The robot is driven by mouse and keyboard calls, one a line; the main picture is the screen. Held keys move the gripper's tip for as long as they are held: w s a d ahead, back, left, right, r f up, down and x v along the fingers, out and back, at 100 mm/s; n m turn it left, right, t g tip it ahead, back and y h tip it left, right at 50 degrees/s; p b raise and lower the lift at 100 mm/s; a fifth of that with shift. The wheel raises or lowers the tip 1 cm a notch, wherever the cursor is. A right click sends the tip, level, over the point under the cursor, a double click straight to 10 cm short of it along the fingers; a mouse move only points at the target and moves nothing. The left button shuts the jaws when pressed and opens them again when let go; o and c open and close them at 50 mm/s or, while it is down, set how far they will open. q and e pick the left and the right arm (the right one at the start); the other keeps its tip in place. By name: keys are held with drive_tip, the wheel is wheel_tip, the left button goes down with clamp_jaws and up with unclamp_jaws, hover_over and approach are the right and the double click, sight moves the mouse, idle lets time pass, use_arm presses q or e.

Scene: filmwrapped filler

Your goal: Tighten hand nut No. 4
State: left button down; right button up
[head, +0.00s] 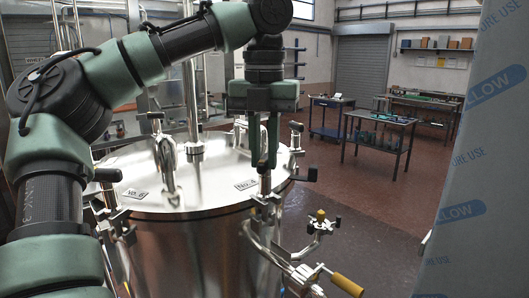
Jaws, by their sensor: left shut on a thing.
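The round steel vessel lid (205,200) fills the middle of the head view, with several clamp bolts around its rim. A plate marked No. 4 (246,184) lies on the lid near the right front rim. Hand nut No. 4 (311,174) is beside this plate, on an upright bolt at the rim; a dark end of its crossbar shows at the right. My left gripper (264,168) points straight down over it, shut on the nut. The fingers hide part of the nut. My right gripper is not in view.
Another hand nut (108,175) with a dark bar sits at the left rim. Pipework with a yellow-handled valve (346,285) sticks out at the front right. A film-wrapped panel (485,200) blocks the right edge. Open floor and workbenches (380,125) lie beyond.

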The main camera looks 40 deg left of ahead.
use_arm(q)
drive_tip(key=shift+w+a+m, duration=0.1)
drive_tip(key=shift+m, duration=1.6)
drive_tip(key=shift+r, duration=0.1)
drive_tip(key=c, duration=1.5)
unclamp_jaws()
drive_tip(key=shift+o, duration=0.8)
drive_tip(key=shift+w+f, duration=0.2)
drive_tip(key=shift+w, duration=0.25)
drive_tip(key=shift+s+r, duration=0.15)
drive_tip(key=shift+r, duration=0.15)
wheel_tip(320, 180, up, 7)
drive_tip(key=shift+r, duration=0.1)
